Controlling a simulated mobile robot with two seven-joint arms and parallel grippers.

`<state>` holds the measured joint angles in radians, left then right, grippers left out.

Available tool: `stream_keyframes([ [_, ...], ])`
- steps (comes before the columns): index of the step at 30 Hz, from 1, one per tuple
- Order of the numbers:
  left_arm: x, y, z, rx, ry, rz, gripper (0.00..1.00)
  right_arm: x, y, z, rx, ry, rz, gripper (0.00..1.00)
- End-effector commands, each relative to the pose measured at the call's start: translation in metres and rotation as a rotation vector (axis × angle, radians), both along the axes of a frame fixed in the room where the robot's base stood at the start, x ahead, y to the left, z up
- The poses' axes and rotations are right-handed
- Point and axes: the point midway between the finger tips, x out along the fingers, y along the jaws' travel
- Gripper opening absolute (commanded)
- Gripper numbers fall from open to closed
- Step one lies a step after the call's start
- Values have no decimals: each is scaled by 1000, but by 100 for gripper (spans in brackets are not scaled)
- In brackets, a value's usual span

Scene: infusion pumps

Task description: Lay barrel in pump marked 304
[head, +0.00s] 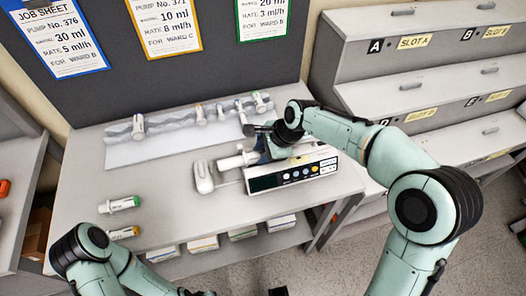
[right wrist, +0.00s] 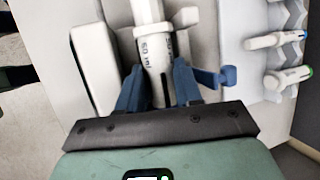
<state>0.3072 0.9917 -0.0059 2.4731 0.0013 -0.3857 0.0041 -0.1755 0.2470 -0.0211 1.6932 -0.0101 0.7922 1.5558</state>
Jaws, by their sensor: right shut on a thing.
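A white barrel (right wrist: 152,42) with "50 ml" printing stands between the blue fingers of my right gripper (right wrist: 158,85) in the right wrist view. The gripper is shut on it. In the head view the barrel (head: 236,161) points left from my right gripper (head: 262,152), over the back of a white pump (head: 330,166) with a dark display and coloured buttons. I cannot read a number on this pump, and cannot tell whether the barrel touches it. My left arm shows at the lower left; its gripper is outside the view.
A white rounded piece (head: 203,177) stands left of the pump. A wavy rack (head: 165,126) with several syringes lies behind. Two capped syringes (head: 120,204) lie at the front left. Job sheets (head: 68,37) hang on the board. Stepped slots (head: 410,95) stand at right.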

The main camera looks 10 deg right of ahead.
Motion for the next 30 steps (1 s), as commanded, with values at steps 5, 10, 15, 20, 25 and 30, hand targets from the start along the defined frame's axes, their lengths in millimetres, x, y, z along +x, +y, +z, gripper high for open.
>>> stream_keyframes([
  [5,0,0,-1,0,0,0,53,-10,1,-15,-5,49,4,0],
  [10,0,0,-1,0,1,0,53,-10,1,-15,-5,49,4,0],
  [15,-1,0,-2,0,1,0,53,-11,2,-16,-5,49,5,0],
  [20,-1,0,-3,0,1,0,53,-13,4,-18,-3,48,7,0],
  [25,-2,0,-4,0,2,0,53,-15,6,-20,-4,48,10,0],
  [30,-2,0,-5,0,2,0,53,-16,6,-21,-4,48,10,0],
])
